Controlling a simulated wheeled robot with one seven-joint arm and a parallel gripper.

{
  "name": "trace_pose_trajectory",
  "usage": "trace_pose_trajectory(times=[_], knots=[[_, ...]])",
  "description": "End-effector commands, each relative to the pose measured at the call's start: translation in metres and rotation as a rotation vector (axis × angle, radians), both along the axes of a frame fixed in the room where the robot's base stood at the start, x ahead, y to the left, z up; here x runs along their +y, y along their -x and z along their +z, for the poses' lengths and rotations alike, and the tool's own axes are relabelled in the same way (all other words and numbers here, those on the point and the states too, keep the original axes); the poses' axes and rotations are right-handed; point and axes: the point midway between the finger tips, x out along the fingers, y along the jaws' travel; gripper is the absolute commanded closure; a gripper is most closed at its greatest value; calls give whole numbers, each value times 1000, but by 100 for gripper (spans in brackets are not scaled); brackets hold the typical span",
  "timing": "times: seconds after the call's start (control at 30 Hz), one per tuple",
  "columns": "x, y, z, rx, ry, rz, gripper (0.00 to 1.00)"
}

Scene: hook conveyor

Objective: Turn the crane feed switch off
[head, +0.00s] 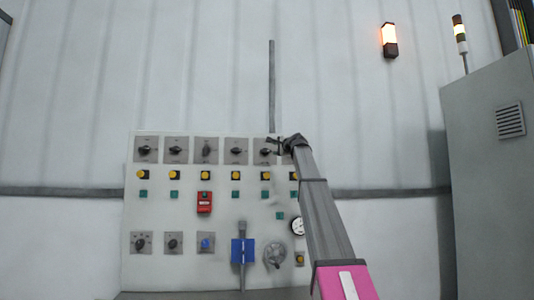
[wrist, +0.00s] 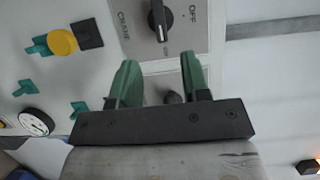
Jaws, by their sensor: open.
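A black rotary switch knob (wrist: 160,20) sits on a grey plate in the wrist view. Lettering that looks like "CRANE" is at its left and "OFF" at its right. The knob's white mark shows toward its lower end, not toward "OFF". In the head view, the switch nearest my gripper is a black knob (head: 265,152) in the top row. My gripper (wrist: 159,75) is open and empty, its two green fingers just below the labelled knob in the wrist view. A second plate with a dark knob (wrist: 175,97) lies partly hidden behind the gripper. In the head view, my gripper (head: 283,143) is at the panel's upper right.
The control panel (head: 220,220) carries several other switches, yellow buttons, a red switch (head: 204,202), a blue lever unit (head: 243,250) and a gauge (head: 298,226). A grey cabinet (head: 490,180) stands at right. An orange lamp (head: 389,40) glows on the wall.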

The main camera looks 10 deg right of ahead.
Motion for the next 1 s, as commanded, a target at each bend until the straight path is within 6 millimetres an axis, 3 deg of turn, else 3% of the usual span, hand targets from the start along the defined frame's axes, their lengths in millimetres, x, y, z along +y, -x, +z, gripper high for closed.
trace_pose_trajectory(times=[0.5,0.7,0.93,0.97,1.0], knots=[[32,-79,1,1,2,1,57],[38,-91,0,1,1,0,57],[38,-91,-1,1,1,0,57],[38,-91,0,1,1,0,64],[38,-91,0,1,1,0,77]])
